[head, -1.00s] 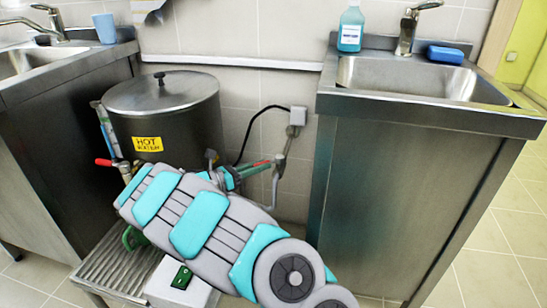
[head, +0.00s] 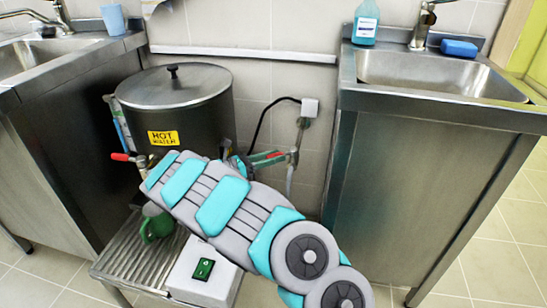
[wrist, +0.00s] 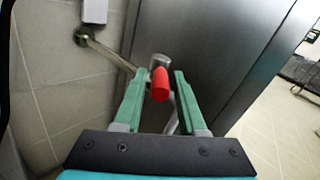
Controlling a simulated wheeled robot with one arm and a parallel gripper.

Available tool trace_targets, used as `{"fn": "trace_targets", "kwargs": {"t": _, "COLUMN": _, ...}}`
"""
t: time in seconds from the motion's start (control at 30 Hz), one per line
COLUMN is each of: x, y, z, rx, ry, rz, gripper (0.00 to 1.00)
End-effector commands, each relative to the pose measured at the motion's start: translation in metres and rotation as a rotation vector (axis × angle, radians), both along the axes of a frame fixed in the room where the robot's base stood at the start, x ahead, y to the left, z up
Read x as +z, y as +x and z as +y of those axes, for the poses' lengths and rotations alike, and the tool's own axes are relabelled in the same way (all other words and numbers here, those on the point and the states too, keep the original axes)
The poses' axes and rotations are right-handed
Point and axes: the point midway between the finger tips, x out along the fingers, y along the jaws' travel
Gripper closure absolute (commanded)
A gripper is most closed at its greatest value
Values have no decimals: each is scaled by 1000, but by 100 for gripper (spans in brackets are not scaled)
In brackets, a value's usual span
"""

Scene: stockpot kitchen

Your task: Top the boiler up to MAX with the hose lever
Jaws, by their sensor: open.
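The boiler (head: 180,102) is a dark steel pot with a lid and a yellow HOT WATER label. A sight tube (head: 119,128) with blue in it runs up its left side; no MAX mark can be read. The red hose lever (head: 268,155) is right of the boiler, by the wall pipe. In the wrist view, the lever's red end (wrist: 160,84) lies between the green fingers of my gripper (wrist: 159,74), with gaps at both sides. My gripper is open. In the head view my arm partly hides the gripper and the boiler's lower right.
A red-handled tap (head: 122,157) is on the boiler's left. A green mug (head: 156,222) stands on the ribbed drip tray (head: 125,262) beside a white box with a green switch (head: 204,269). Steel sink cabinets flank the boiler, the right one (head: 415,190) close to my arm.

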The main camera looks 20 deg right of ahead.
Motion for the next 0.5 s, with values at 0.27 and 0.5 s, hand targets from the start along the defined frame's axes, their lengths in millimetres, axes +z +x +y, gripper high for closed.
{"fn": "trace_targets", "kwargs": {"t": 0.27, "x": 0, "y": 0, "z": 0, "rx": -1, "ry": 0, "rz": 0, "gripper": 47}}
{"fn": "trace_targets", "kwargs": {"t": 0.5, "x": 0, "y": -1, "z": 8, "rx": 0, "ry": 0, "rz": 0, "gripper": 47}}
